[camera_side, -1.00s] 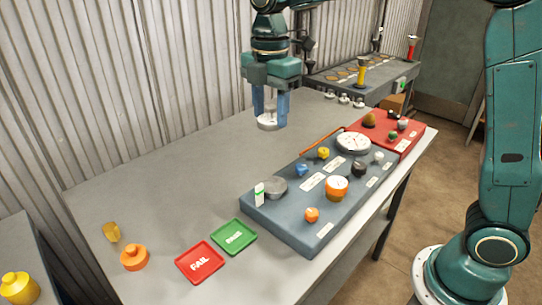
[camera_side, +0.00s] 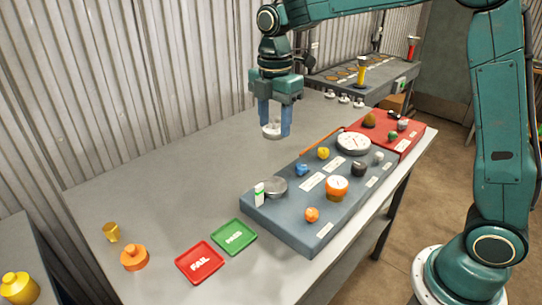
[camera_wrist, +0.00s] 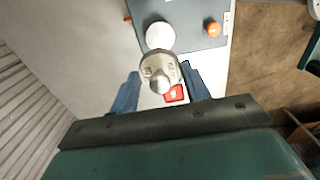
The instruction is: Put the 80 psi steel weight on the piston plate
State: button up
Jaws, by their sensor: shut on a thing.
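My gripper (camera_side: 273,122) is shut on a silvery steel weight (camera_side: 271,132), held between its blue fingers in the air above the bench. In the wrist view the weight (camera_wrist: 158,70) has a knob on top and sits between the fingertips; I cannot read its marking. The piston plate (camera_side: 274,188) is a bare grey disc at the left end of the blue-grey panel, below the gripper in the side view. It also seems to show as a pale disc in the wrist view (camera_wrist: 160,36), just beyond the weight and apart from it.
The blue-grey panel (camera_side: 290,225) carries coloured knobs, a dial (camera_side: 353,143) and a small green-and-white piece (camera_side: 259,193) beside the plate. Red FAIL (camera_side: 200,263) and green (camera_side: 233,237) trays lie left of it. Several silver weights (camera_side: 344,99) stand by the rear bench. The bench's left side is mostly clear.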

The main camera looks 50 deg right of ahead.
aim_at(274, 184)
jog(key=shift+f, duration=6.95)
jog(key=shift+f, duration=0.1)
jog(key=o, duration=1.3)
notch_tip(274, 184, up, 12)
jog(key=shift+r, duration=0.1)
